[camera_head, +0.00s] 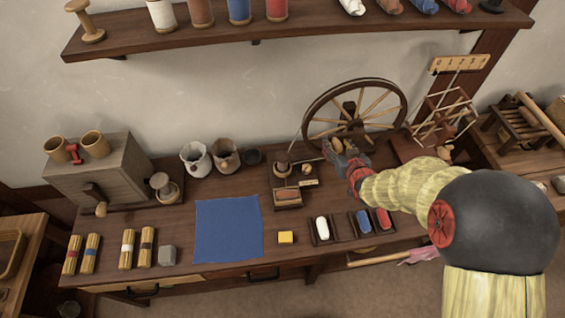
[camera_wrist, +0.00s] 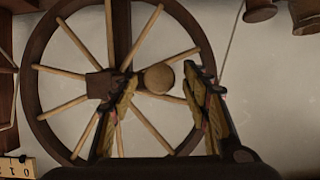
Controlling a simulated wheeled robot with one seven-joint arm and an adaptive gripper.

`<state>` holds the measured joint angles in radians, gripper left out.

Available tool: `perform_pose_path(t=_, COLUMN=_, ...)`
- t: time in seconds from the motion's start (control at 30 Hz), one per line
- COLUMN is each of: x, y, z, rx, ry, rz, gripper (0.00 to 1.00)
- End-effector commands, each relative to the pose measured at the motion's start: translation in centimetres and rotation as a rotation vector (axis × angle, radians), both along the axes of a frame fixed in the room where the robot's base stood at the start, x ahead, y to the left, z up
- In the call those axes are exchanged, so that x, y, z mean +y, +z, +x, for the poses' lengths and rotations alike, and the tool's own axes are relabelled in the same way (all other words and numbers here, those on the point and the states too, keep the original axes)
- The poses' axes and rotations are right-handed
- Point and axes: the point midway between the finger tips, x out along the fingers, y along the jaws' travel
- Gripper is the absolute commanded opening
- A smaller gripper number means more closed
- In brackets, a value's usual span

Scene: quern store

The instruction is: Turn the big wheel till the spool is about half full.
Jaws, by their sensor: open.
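The big wheel (camera_head: 312,97) stands upright at the back of the bench, with a dark rim and pale spokes. It fills much of the wrist view (camera_wrist: 40,100), where its dark hub (camera_wrist: 101,86) shows. A round wooden knob (camera_wrist: 158,77) stands out from the wheel beside the hub. My gripper (camera_head: 338,152) is in front of the wheel's lower part. Its fingers are open, one on each side of the knob, with visible gaps. A small wooden spindle stand (camera_head: 283,159) is left of the wheel; I cannot tell how much thread its spool holds.
A yarn winder (camera_head: 443,118) is right of the wheel, under a numbered plate (camera_head: 460,64).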

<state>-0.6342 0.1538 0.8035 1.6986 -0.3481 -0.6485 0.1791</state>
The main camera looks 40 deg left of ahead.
Motion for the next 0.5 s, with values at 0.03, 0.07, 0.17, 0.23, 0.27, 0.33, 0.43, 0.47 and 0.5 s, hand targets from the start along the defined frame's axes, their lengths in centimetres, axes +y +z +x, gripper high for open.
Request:
perform_pose_path(t=0.03, x=-0.3, y=0.3, z=-0.2, rx=0.0, ry=-0.001, rz=0.0, gripper=0.47)
perform_pose_path(t=0.07, x=-0.5, y=0.5, z=-0.3, rx=0.0, ry=-0.001, rz=0.0, gripper=0.47)
perform_pose_path(t=0.17, x=-1.1, y=0.9, z=-0.9, rx=0.0, ry=-0.001, rz=0.001, gripper=0.47)
perform_pose_path(t=0.23, x=-1.5, y=1.2, z=-1.2, rx=0.0, ry=-0.001, rz=0.001, gripper=0.47)
perform_pose_path(t=0.27, x=-1.7, y=1.3, z=-1.4, rx=0.0, ry=-0.001, rz=0.001, gripper=0.47)
perform_pose_path(t=0.33, x=-2.1, y=1.6, z=-1.8, rx=0.0, ry=-0.001, rz=0.0, gripper=0.47)
perform_pose_path(t=0.43, x=-2.8, y=1.9, z=-2.3, rx=0.0, ry=-0.001, rz=0.0, gripper=0.47)
perform_pose_path(t=0.47, x=-2.9, y=2.1, z=-2.5, rx=0.0, ry=-0.001, rz=0.001, gripper=0.47)
perform_pose_path(t=0.5, x=-3.2, y=2.2, z=-2.7, rx=0.0, ry=-0.001, rz=0.001, gripper=0.47)
